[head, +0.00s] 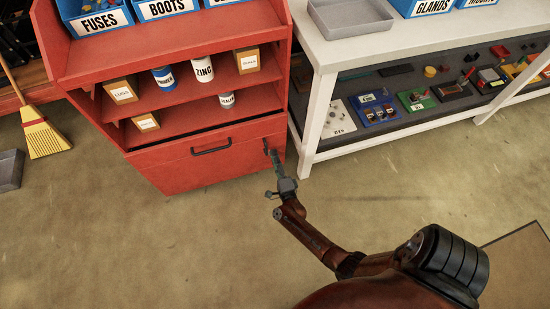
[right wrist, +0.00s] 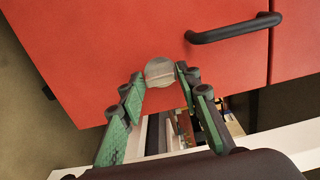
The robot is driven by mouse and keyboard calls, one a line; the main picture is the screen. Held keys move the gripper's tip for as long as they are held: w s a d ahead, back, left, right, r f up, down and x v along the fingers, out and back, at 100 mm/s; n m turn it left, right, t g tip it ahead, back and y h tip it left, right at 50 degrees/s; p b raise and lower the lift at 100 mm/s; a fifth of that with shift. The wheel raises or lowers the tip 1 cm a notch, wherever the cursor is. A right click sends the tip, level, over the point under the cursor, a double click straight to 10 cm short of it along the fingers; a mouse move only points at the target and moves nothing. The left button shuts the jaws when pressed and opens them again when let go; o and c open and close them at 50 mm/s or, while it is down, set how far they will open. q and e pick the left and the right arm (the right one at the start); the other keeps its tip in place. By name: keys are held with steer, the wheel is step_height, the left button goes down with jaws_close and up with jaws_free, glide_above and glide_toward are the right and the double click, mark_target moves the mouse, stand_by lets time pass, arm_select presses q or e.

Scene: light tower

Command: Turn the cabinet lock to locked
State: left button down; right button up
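The red cabinet (head: 190,160) stands at the left centre, with a front panel and a dark handle (head: 211,147); the handle also shows in the right wrist view (right wrist: 235,28). The round silver lock (right wrist: 159,71) sits on the red front near the panel's edge. A faint line crosses its face roughly level. In the head view my gripper hides the lock. My right gripper (head: 271,152) is at the cabinet's right front. In the right wrist view its green-padded fingers (right wrist: 161,76) are apart, one tip on each side of the lock; I cannot tell whether they touch it. My left gripper is out of view.
A white workbench (head: 312,110) stands close to the cabinet's right, its leg near my gripper. Small bottles and boxes stand on the cabinet's shelves (head: 185,95). A yellow broom (head: 45,138) is at the left. The floor in front is clear.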

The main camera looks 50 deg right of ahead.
steer(key=shift+o, duration=1.2)
